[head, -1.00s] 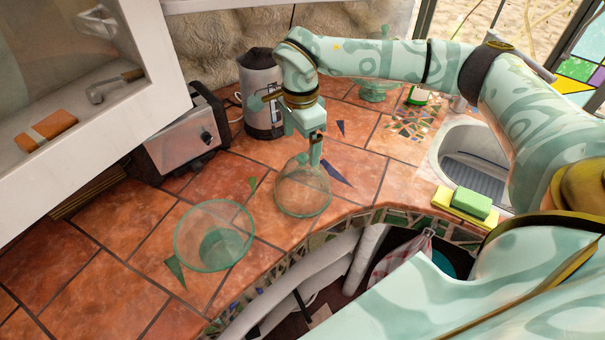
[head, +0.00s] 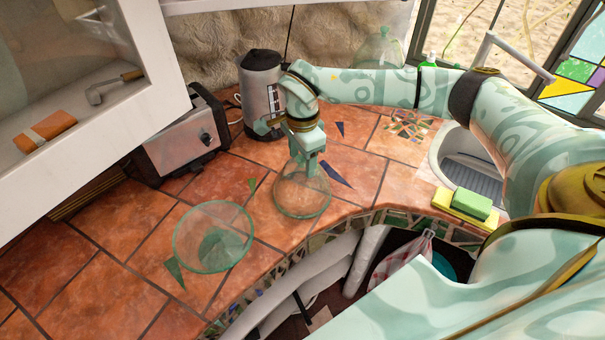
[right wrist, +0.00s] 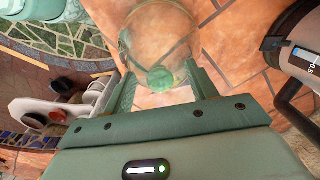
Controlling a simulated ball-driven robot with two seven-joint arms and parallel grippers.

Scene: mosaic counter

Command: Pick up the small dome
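The small dome (head: 301,194) is clear glass and stands on the tiled counter near its curved front edge. In the right wrist view the dome (right wrist: 158,32) lies ahead of the fingers, with its round green knob (right wrist: 160,79) between them. My right gripper (head: 309,172) is over the top of the dome, pointing down. The right wrist view shows its two fingers apart, one on each side of the knob, with gaps visible. My left gripper is in neither view.
A glass bowl (head: 213,238) stands left of the dome. A kettle (head: 262,95) and a toaster (head: 183,140) are behind. A larger glass dome (head: 380,48) is at the back by the window. A green and yellow sponge (head: 468,205) lies by the sink (head: 468,160) at right.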

